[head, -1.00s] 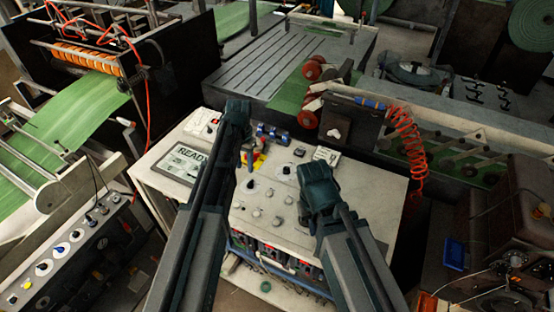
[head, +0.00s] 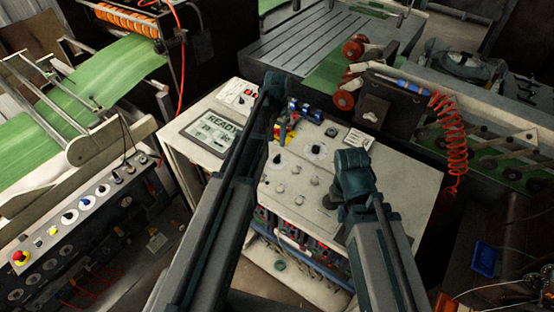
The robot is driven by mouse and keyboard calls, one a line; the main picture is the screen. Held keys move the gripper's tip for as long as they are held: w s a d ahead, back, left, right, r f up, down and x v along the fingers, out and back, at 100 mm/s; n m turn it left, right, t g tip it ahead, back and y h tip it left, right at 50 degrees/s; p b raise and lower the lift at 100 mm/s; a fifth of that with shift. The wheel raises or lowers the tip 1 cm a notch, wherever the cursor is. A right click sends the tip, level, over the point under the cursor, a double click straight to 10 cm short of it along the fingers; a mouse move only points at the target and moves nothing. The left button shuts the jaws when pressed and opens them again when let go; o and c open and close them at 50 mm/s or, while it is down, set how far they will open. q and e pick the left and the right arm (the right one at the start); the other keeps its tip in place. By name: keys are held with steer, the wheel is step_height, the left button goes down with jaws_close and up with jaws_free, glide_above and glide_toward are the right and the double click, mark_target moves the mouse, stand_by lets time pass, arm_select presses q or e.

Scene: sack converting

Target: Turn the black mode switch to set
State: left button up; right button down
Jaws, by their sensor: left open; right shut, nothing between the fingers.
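The grey-white control console (head: 205,170) stands in the middle of the head view, with a READY display (head: 213,133) at its left. A black pointer knob (head: 277,159) on a white dial sits on its top panel; it looks like the mode switch, but its label is too small to read. My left gripper (head: 273,138) is open, just above and beside this knob, and its arm hides part of the panel. My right gripper (head: 329,201) points down over the panel's right front part.
Smaller knobs (head: 296,170) and another black knob (head: 331,132) share the panel. Blue parts (head: 305,110) stand at its back edge. A second panel with several knobs (head: 69,217) is at left. A red coiled hose (head: 454,140) hangs at right.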

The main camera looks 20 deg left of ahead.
mark_target(277, 156)
arm_select(q)
step_height(277, 156, down, 9)
steer(key=b, duration=0.7)
steer(key=shift+r+b, duration=0.15)
steer(key=shift+b, duration=0.2)
arm_select(e)
step_height(277, 156, down, 9)
steer(key=shift+r, duration=0.1)
arm_select(q)
jaws_close()
